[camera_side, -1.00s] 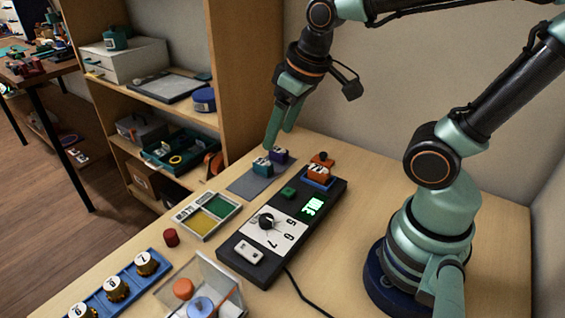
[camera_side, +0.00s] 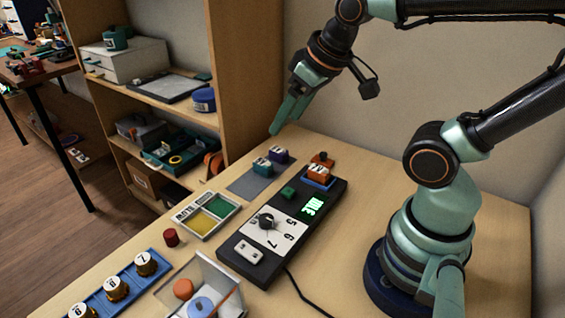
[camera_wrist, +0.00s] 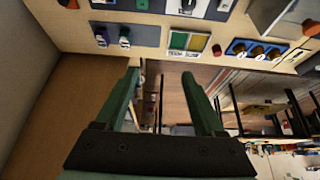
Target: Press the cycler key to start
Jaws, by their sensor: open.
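The cycler is a long black box (camera_side: 229,246) on the table in the side view. Its face has a white dial panel (camera_side: 288,225) with a black knob (camera_side: 266,221), a lit green display (camera_side: 313,207), a small green key (camera_side: 287,193) and a white rocker-like key (camera_side: 249,250). An orange block (camera_side: 319,174) sits in a blue holder at its far end. My gripper (camera_side: 277,131) is open and empty, above the table's back edge, beyond the cycler and apart from it. The wrist view shows both spread fingers (camera_wrist: 160,74) with nothing between them.
A teal block (camera_side: 261,167) and a purple block (camera_side: 279,155) stand on a grey mat beside the cycler. A green-and-yellow tray (camera_side: 208,215), red cylinder (camera_side: 171,237), blue rack (camera_side: 117,290) and clear bin (camera_side: 203,290) lie nearer. Shelves (camera_side: 237,80) stand behind.

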